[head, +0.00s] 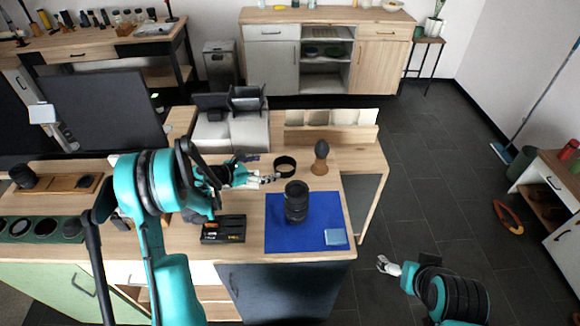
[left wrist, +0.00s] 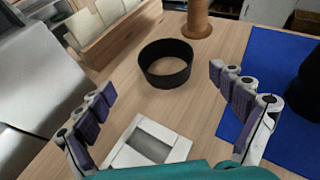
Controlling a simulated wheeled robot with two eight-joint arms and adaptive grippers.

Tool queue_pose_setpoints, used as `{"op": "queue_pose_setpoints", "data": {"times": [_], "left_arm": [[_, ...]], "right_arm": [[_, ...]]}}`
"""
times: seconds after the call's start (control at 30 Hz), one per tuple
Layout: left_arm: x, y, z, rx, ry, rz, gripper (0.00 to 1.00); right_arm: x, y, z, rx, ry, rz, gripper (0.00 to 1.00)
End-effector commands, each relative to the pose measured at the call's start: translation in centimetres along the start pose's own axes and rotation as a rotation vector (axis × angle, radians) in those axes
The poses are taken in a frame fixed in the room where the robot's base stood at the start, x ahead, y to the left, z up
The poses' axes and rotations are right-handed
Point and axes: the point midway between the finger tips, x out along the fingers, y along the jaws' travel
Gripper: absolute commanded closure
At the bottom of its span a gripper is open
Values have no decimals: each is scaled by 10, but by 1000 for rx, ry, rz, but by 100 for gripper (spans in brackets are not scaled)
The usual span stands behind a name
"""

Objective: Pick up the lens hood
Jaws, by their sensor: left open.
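The lens hood is a black open ring (head: 285,165) standing on the wooden table, left of the wooden-handled blower. In the left wrist view the lens hood (left wrist: 166,64) lies ahead of the fingers, a little beyond their tips and roughly centred between them. My left gripper (head: 270,178) is open and empty, just left of and nearer than the hood, not touching it. Its spread fingers with purple pads also show in the left wrist view (left wrist: 165,95). My right gripper (head: 388,266) is low at the right, away from the table; its finger opening is too small to judge.
A blue mat (head: 285,242) holds a black lens (head: 296,202) and a light blue cloth (head: 335,237). The rounded dark-topped blower (head: 320,158) stands close right of the hood. A black case (head: 223,229) sits at the front. A white square item (left wrist: 148,142) lies between the fingers' bases.

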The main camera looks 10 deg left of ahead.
Motion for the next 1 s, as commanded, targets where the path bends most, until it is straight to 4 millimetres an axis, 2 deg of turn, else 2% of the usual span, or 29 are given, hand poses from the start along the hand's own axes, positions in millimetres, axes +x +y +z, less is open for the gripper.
{"op": "queue_pose_setpoints", "data": {"times": [0.33,0.57,0.8,0.83,1.0], "left_arm": [[36,-5,-4,2,1,-3,6],[71,-10,-6,2,0,-4,6],[75,-9,-3,0,0,-1,6],[75,-9,-3,0,0,-1,8],[75,-9,-3,0,0,-1,51]], "right_arm": [[11,0,8,0,0,0,12],[22,0,16,0,0,0,12],[22,0,16,0,0,0,12],[22,0,16,0,0,0,12],[22,0,16,0,0,0,12]]}}
